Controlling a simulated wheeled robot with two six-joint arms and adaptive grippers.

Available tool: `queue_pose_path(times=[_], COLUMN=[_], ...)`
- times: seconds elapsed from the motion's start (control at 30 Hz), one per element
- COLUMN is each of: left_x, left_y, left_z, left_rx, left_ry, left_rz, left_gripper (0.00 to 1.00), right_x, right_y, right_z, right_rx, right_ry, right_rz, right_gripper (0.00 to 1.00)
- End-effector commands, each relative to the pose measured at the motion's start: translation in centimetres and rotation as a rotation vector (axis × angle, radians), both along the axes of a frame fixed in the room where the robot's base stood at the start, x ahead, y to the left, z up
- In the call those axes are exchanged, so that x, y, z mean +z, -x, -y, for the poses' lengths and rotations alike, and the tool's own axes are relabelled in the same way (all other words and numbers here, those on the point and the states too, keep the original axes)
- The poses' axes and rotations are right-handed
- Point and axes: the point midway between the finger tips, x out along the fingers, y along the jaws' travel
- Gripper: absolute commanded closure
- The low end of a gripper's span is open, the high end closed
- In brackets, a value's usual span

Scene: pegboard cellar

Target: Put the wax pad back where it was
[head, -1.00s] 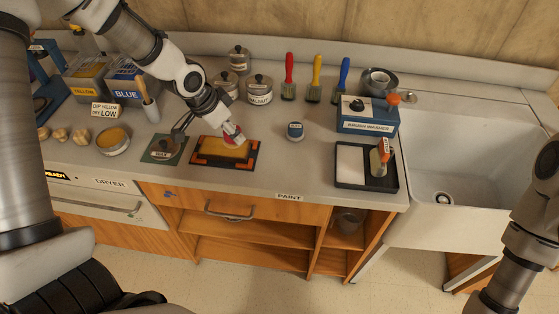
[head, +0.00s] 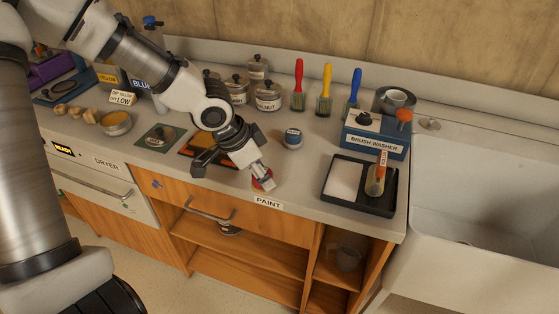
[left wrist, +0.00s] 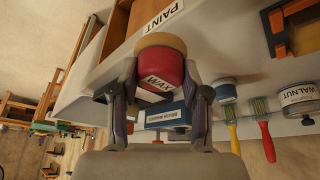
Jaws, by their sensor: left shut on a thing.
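The wax pad (left wrist: 160,66) is a round red piece with a tan face and a WAX label, seen in the left wrist view. My left gripper (left wrist: 158,98) is shut on it, one finger on each side. In the head view my left gripper (head: 263,174) holds the wax pad (head: 262,185) by the counter's front edge, near the PAINT label. A green mat (head: 173,131) with a dark round mark and a small label lies farther left. The orange and black tray (head: 193,146) is partly hidden behind my left arm. My right gripper is out of view.
A small blue-labelled pot (head: 292,138) stands behind the gripper. A black tray (head: 331,203) with a brush and the brush washer (head: 375,139) are to the right, before the sink (head: 470,190). Lidded jars (head: 268,96) and upright brushes line the back.

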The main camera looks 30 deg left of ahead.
Motion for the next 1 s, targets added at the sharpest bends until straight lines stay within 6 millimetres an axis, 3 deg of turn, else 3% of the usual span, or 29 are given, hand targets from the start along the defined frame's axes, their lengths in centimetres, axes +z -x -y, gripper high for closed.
queue_pose_path(times=[0.03, 0.27, 0.5, 0.73, 1.0], left_x=[0.9, 0.3, -0.8, -4.2, -4.4], left_y=[-1.2, -6.8, -9.5, -9.5, -9.6], left_z=[-0.4, -1.9, -2.5, -2.5, -2.5], left_rx=[0.004, 0.004, 0.002, 0.001, -0.001], left_ry=[-0.002, -0.003, -0.003, 0.000, -0.001], left_rz=[-0.007, -0.005, 0.000, -0.003, 0.001], left_gripper=[0.86, 0.86, 0.86, 0.86, 0.86], right_x=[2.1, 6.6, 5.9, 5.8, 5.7], right_y=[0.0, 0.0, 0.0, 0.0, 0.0], right_z=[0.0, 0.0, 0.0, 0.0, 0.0], right_rx=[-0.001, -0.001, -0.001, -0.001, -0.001], right_ry=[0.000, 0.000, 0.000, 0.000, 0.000], right_rz=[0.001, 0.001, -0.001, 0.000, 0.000], right_gripper=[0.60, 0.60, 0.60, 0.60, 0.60])
